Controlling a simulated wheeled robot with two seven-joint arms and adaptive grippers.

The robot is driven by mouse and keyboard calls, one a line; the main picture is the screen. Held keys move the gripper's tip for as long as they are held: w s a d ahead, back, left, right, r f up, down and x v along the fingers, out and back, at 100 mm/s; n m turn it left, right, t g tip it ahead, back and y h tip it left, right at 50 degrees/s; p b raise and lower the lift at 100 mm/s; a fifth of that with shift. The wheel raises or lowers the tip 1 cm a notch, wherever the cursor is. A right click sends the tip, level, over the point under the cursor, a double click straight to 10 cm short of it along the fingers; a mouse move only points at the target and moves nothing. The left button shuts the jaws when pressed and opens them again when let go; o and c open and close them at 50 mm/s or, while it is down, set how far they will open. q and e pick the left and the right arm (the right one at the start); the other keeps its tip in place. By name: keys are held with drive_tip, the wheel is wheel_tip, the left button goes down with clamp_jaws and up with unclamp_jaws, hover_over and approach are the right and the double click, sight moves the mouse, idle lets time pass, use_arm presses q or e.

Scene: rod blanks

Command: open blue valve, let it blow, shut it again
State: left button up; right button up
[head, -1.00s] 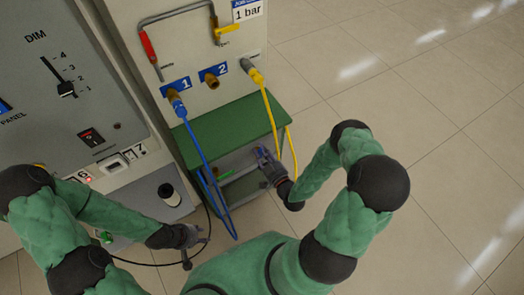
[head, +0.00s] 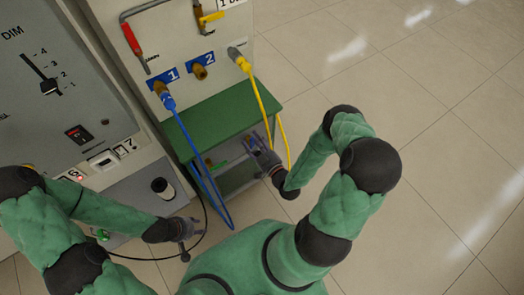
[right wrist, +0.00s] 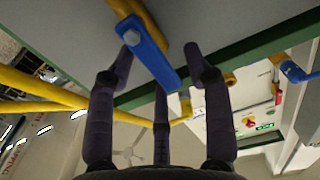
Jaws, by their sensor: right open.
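The blue valve lever (right wrist: 152,52) is bolted to a yellow pipe (right wrist: 124,8) in the right wrist view and slants down to the right. My right gripper (right wrist: 160,75) is open, with its dark fingers spread to either side of the lever; whether any finger touches it I cannot tell.
The green bench (head: 215,118) stands in front of the panel. A blue hose (head: 190,145) and a yellow hose (head: 259,98) hang from the panel's fittings, the yellow one close to my right gripper. A red-handled lever (head: 131,38) is higher up. Open tiled floor lies to the right.

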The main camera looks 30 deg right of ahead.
drive_tip(key=s, duration=1.1)
drive_tip(key=shift+d, duration=0.45)
drive_tip(key=shift+s, duration=0.1)
drive_tip(key=shift+f, duration=0.1)
drive_tip(key=w+a+f+g+y, duration=0.35)
drive_tip(key=a+f+g, duration=0.25)
drive_tip(key=f+g, duration=0.3)
drive_tip(key=s+a+m+g, duration=0.3)
drive_tip(key=s+a+g, duration=0.5)
drive_tip(key=s, duration=0.1)
drive_tip(key=shift+a+g+h, duration=0.3)
drive_tip(key=shift+a+h, duration=0.05)
drive_tip(key=shift+r, duration=0.1)
idle(1.5)
